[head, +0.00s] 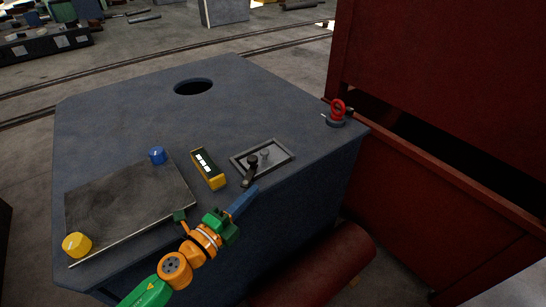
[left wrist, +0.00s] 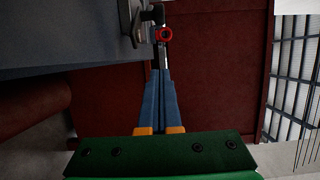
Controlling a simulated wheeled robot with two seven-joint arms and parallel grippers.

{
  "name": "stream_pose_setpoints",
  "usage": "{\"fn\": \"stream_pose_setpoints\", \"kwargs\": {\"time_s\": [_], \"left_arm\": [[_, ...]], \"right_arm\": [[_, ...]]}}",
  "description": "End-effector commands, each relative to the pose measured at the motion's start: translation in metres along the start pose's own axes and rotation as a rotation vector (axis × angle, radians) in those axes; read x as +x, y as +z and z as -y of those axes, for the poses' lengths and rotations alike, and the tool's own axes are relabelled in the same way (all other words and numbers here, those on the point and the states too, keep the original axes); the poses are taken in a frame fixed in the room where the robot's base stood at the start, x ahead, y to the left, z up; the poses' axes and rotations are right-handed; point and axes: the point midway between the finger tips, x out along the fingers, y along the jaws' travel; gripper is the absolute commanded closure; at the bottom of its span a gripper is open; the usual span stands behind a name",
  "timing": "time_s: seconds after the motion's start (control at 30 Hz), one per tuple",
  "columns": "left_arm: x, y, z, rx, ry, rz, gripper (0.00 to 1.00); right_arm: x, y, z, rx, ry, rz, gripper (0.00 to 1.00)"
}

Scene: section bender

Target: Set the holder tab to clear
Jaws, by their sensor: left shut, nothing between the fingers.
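The holder is a grey rectangular frame plate (head: 280,161) set in the blue-grey top near its front edge. A dark tab or lever (head: 248,178) with a black round top sticks out of it toward the front edge, with a small grey knob (head: 265,154) beside it. My left gripper (head: 254,189) has its blue fingers shut and empty, with the tips close to the lever's front end. I cannot tell whether they touch. In the left wrist view the shut fingers (left wrist: 160,72) point toward the lever (left wrist: 154,15) and plate (left wrist: 136,22). My right gripper is out of view.
A yellow box with white labels (head: 208,169) lies left of the holder. A grey plate (head: 120,200) has a blue knob (head: 157,156) and a yellow knob (head: 77,245) at its corners. A red ring (head: 338,108) stands at the right corner, beside a large red structure (head: 440,70).

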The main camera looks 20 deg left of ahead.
Motion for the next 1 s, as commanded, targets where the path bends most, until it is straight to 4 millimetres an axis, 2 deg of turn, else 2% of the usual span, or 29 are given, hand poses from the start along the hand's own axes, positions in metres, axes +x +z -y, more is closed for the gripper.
{"fn": "stream_pose_setpoints", "kwargs": {"time_s": [0.37,0.47,0.63,0.87,1.0], "left_arm": [[0.003,0.000,0.001,0.001,-0.002,0.000,1.00],[0.016,0.001,0.003,0.002,-0.004,0.001,1.00],[0.053,0.001,0.004,0.002,-0.004,0.001,1.00],[0.102,0.000,0.001,0.002,-0.003,0.001,1.00],[0.093,0.023,-0.002,0.002,0.001,0.001,1.00]], "right_arm": [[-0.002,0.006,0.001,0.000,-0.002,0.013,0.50],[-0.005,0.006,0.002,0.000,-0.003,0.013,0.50],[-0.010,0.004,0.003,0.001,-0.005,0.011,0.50],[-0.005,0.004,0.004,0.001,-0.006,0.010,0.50],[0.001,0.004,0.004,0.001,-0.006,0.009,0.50]]}}
